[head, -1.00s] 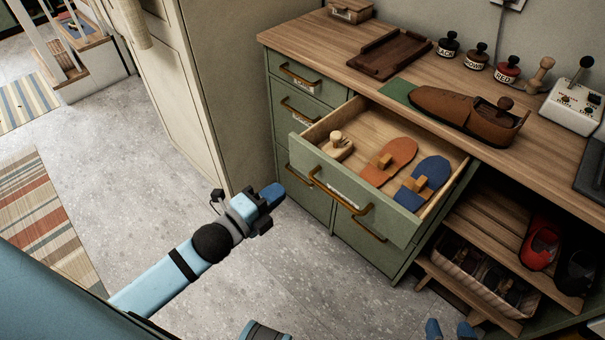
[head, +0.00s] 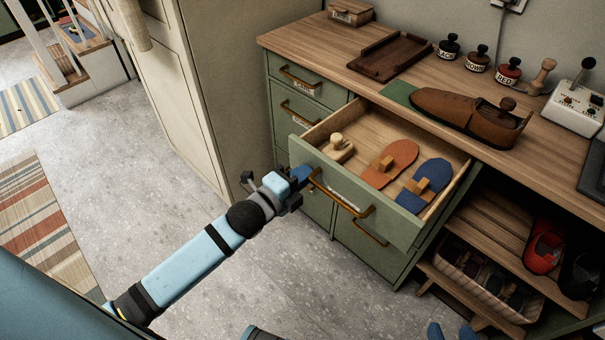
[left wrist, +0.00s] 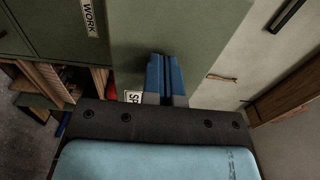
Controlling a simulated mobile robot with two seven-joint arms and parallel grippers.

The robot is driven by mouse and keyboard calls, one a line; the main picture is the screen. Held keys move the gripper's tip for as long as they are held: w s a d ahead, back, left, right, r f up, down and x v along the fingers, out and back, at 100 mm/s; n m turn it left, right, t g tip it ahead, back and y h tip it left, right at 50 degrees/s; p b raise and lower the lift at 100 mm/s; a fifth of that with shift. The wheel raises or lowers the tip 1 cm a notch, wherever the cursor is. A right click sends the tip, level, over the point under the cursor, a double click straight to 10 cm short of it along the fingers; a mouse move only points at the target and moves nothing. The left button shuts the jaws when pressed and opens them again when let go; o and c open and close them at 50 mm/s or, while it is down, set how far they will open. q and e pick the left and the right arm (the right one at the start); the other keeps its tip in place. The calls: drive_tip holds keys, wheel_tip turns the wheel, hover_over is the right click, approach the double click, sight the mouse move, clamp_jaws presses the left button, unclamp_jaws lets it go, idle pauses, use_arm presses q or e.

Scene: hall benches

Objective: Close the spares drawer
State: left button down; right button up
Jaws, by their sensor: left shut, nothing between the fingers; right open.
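The spares drawer stands pulled out of the green cabinet, with its green front (head: 398,230) and brass handle (head: 343,202) facing me. My left gripper (head: 303,172) is shut and empty, its blue fingertips close to the left part of the drawer front, beside the handle's left end. In the left wrist view, the shut fingertips (left wrist: 165,77) point at the green front (left wrist: 185,25), with a partly hidden label (left wrist: 132,97) beside them; I cannot tell whether they touch. My right gripper (head: 450,330) shows only its blue fingertips, apart, at the bottom edge.
In the drawer lie an orange sole (head: 398,158), a blue sole (head: 433,176) and a wooden piece (head: 337,150). The bench top (head: 335,50) above carries a brown shoe (head: 455,112) and a dark tray (head: 390,60). An open shelf (head: 485,222) is at right.

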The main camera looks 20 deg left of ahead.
sight(367, 133)
use_arm(q)
drive_tip(key=x, duration=2.5)
drive_tip(key=shift+f, duration=0.1)
drive_tip(key=shift+w+r, duration=0.15)
drive_tip(key=shift+r, duration=0.1)
use_arm(e)
drive_tip(key=shift+s+a+r, duration=0.1)
drive_tip(key=shift+s+r, duration=0.05)
drive_tip(key=shift+r, duration=0.05)
use_arm(q)
drive_tip(key=shift+r, duration=0.2)
drive_tip(key=shift+a+f, duration=0.1)
use_arm(e)
drive_tip(key=shift+s+f, duration=0.1)
